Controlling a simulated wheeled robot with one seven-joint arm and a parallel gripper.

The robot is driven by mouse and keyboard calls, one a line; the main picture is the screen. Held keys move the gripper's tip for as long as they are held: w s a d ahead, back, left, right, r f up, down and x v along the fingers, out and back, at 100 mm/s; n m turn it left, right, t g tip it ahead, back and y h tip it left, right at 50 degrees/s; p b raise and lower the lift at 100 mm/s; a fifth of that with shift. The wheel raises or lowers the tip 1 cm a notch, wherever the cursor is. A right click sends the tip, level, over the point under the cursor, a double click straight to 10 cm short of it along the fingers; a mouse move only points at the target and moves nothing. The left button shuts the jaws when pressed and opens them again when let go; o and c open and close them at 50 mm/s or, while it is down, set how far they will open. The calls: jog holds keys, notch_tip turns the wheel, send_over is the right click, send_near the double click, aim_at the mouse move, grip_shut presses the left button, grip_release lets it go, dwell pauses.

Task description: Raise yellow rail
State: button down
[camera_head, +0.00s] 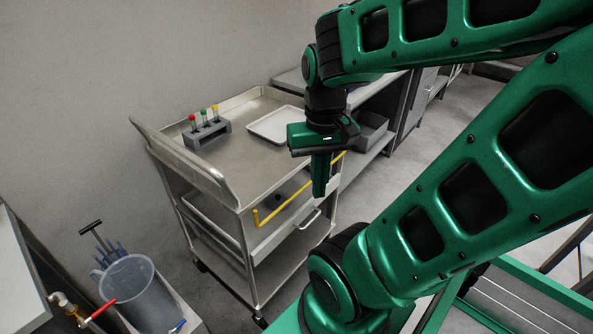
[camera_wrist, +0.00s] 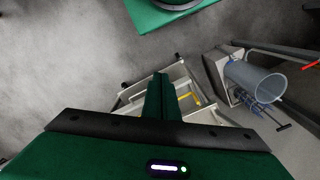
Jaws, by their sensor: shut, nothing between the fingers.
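The yellow rail (camera_head: 283,206) is a thin bar along the near side of the metal cart, below its top and above the drawer handle. Its left end is bent upward. My gripper (camera_head: 320,192) points straight down and is shut and empty, overlapping the right part of the rail in the head view. I cannot tell whether it touches the rail. In the wrist view, the yellow rail (camera_wrist: 190,97) shows just right of my shut fingers (camera_wrist: 162,80), and part of it is hidden behind them.
The cart's top (camera_head: 238,163) holds a tube rack (camera_head: 207,134) with coloured caps and a white tray (camera_head: 277,125). A grey bucket (camera_head: 137,293) stands at lower left. A bench with a grey bin (camera_head: 368,134) is behind the cart. Floor at right is partly clear.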

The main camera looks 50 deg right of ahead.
jog(key=shift+w+a, duration=0.3)
jog(key=shift+w, duration=0.15)
jog(key=w+d+f+n+t, duration=0.2)
jog(key=w+d+f+n, duration=0.3)
jog(key=w+d, duration=0.4)
jog(key=w+d+f+n+t, duration=0.2)
jog(key=w+d+f, duration=0.5)
jog(key=d, duration=0.4)
jog(key=x, duration=1)
jog(key=shift+w+a, duration=0.15)
